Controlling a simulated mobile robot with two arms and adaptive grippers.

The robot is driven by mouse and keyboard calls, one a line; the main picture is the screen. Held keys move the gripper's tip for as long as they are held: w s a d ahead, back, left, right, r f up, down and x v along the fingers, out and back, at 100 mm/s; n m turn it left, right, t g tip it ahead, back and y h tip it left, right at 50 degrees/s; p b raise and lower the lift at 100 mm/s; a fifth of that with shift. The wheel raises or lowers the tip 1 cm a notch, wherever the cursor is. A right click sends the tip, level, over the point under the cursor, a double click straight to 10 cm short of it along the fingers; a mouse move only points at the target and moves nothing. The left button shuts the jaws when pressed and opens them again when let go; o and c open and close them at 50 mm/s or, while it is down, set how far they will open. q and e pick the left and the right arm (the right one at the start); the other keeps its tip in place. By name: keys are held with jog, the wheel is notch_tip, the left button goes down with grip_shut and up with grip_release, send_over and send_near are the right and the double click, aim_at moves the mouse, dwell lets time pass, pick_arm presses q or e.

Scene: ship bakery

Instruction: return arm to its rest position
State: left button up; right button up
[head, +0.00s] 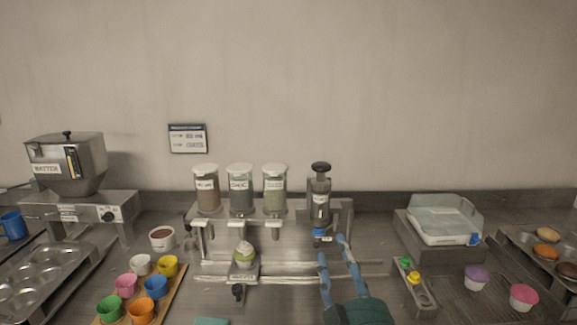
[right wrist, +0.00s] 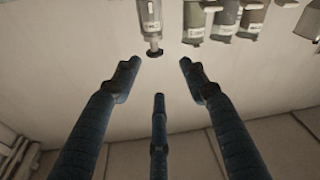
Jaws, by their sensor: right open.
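My right gripper (head: 338,262) is open and empty in the lower middle of the head view, in front of the dispenser rack. Its blue fingers point away from me, toward the dark-topped dispenser (head: 319,196). In the right wrist view the spread fingers (right wrist: 158,85) have nothing between them, and a dispenser with a dark tip (right wrist: 150,25) shows beyond them. My left gripper is not clearly in view; only a small teal patch shows at the bottom edge of the head view.
Colored cups sit on a wooden tray (head: 172,296) at left, near the batter machine (head: 66,165).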

jog(key=s+d+f+m+g+h, duration=0.1)
jog(key=s+d+f+g, duration=0.25)
jog(key=f, duration=0.45)
jog(key=s+d+f+m+g+h, duration=0.1)
jog(key=s+d+f+g, duration=0.1)
jog(key=s+f, duration=0.35)
jog(key=s+d+f+m+g+h, duration=0.1)
jog(key=s+d+f+m+g, duration=0.15)
jog(key=f, duration=0.65)
jog(key=s+d+f+g, duration=0.1)
jog(key=s+f+g, duration=0.4)
jog(key=s, duration=0.5)
jog(key=s+d+f+g, duration=0.1)
jog(key=s+f+g, duration=0.2)
jog(key=s+f, duration=0.65)
jog(key=s+f+g+b, duration=0.1)
jog(key=s+f+b, duration=0.15)
jog(key=f, duration=1.25)
jog(key=s+f+b, duration=0.1)
jog(key=f+b, duration=0.2)
jog(key=f, duration=1.2)
jog(key=s+d+f+g+b, duration=0.1)
jog(key=s+d+f+b, duration=0.2)
jog(key=s+f, duration=1.3)
notch_tip(320, 180, down, 3)
jog(key=shift+s+d+f+n+g+y+b, duration=0.2)
jog(key=shift+s+n+g+y+b, duration=0.15)
jog(key=shift+b, duration=0.4)
